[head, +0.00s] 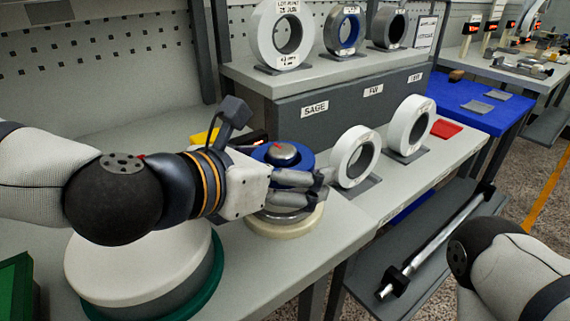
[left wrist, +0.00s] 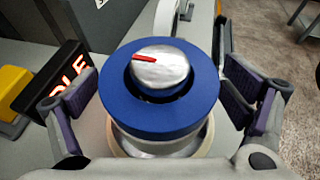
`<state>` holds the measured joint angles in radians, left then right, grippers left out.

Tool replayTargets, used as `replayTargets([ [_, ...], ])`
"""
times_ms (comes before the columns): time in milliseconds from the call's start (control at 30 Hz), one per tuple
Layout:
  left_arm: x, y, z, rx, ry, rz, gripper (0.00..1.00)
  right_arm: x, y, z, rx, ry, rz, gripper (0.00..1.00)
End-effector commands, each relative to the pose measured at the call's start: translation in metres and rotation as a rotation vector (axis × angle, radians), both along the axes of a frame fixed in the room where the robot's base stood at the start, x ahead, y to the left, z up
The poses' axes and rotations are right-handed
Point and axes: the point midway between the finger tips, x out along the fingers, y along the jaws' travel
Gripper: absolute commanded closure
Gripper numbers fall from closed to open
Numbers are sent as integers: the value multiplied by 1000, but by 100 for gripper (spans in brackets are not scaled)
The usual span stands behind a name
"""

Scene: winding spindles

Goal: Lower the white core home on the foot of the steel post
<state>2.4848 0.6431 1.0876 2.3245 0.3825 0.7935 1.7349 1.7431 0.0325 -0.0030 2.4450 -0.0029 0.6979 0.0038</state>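The steel post (head: 283,151) stands on the bench and has a domed metal top with a red mark. A blue ring (left wrist: 160,118) sits around the post near its top. Below the ring is a pale cylinder (left wrist: 150,148), partly hidden, over a round cream foot (head: 286,223). My left gripper (left wrist: 160,95) is open, with one finger on each side of the blue ring; small gaps seem to show. Two white cores, a nearer one (head: 343,163) and a farther one (head: 397,130), stand on edge to the right of the post. My right gripper is not in view.
A large white-topped drum (head: 135,262) on a green base stands at the front left. A lit sign (left wrist: 62,75) and a yellow block (left wrist: 12,90) are left of the post. A raised grey shelf (head: 330,75) with several rings stands behind. The bench edge lies close in front.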

Motion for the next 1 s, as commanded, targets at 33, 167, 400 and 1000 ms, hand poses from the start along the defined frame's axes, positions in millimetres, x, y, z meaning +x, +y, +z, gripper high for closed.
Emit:
replayTargets([
  [33,0,0,0,0,0,0,5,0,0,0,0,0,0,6],
  [167,0,0,0,0,0,0,5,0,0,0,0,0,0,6],
  [400,1,0,25,-1,-6,1,5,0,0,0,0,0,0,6],
  [1000,0,0,100,0,2,-1,5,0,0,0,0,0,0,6],
])
